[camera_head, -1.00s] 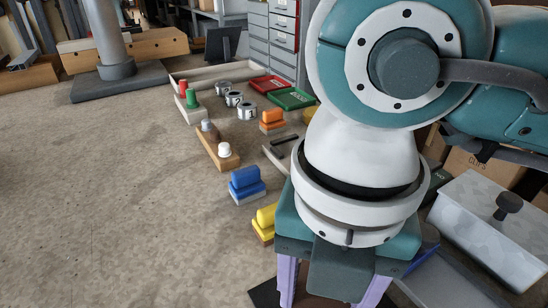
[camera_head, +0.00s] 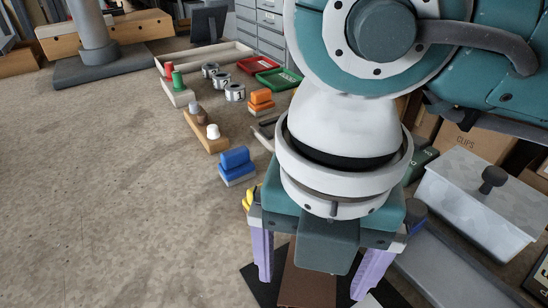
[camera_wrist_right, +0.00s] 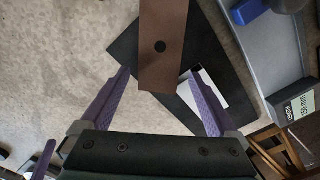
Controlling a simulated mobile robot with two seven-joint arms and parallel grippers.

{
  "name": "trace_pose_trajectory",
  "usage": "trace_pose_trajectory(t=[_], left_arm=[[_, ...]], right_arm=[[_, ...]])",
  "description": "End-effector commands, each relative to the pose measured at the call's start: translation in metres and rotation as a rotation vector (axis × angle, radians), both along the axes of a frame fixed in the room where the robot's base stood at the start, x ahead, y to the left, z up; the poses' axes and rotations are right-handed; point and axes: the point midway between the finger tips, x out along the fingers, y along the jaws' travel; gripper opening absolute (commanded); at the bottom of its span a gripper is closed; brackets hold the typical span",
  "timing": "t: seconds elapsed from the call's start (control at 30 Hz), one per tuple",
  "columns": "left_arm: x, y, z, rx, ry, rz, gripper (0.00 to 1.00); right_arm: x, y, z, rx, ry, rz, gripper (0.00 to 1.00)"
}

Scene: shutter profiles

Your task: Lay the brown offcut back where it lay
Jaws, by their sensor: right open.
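The brown offcut (camera_head: 308,283) is a flat strip below my right gripper in the head view. In the right wrist view the offcut (camera_wrist_right: 172,65) has a round black spot and overlaps a black sheet (camera_wrist_right: 215,45). My right gripper (camera_wrist_right: 156,73) is open, its lavender fingers apart, with the offcut's near end showing between the fingertips. I cannot tell how high the fingers are above it. In the head view the right gripper (camera_head: 312,285) hides part of the offcut. A purple finger-like part (camera_wrist_right: 42,160) at the wrist view's lower left may be my left gripper; its opening is hidden.
A blue stamp-like block (camera_head: 236,163) and a mostly hidden yellow one (camera_head: 248,198) stand left of my right gripper. A grey lidded box (camera_head: 478,200) stands to the right. A white patch (camera_wrist_right: 208,90) shows by the black sheet. The floor-like surface at left is clear.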

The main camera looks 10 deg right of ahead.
Motion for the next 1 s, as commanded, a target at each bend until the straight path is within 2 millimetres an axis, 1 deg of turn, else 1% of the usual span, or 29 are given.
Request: trace_pose_trajectory(t=[0.17,0.3,0.4,0.53,0.7,1.0], left_arm=[[0.0,0.0,0.004,-0.001,0.0,0.001,0.64],[0.0,0.0,0.006,-0.001,0.0,0.001,0.64],[0.0,0.0,0.007,-0.001,0.0,0.0,0.64],[0.0,0.0,0.009,0.001,0.0,-0.001,0.64],[0.0,0.001,0.01,0.006,0.0,-0.004,0.64],[0.0,0.002,0.01,0.009,0.0,-0.006,0.64]], right_arm=[[0.002,0.001,0.032,0.002,-0.007,0.001,0.95],[0.002,0.001,0.065,0.004,-0.007,0.002,0.95],[0.001,0.001,0.086,0.002,-0.007,0.001,0.95],[0.001,0.0,0.108,0.001,-0.006,0.001,0.95],[0.0,0.0,0.119,0.001,-0.003,0.0,0.95],[0.0,0.001,0.12,0.002,0.0,0.001,0.95]])
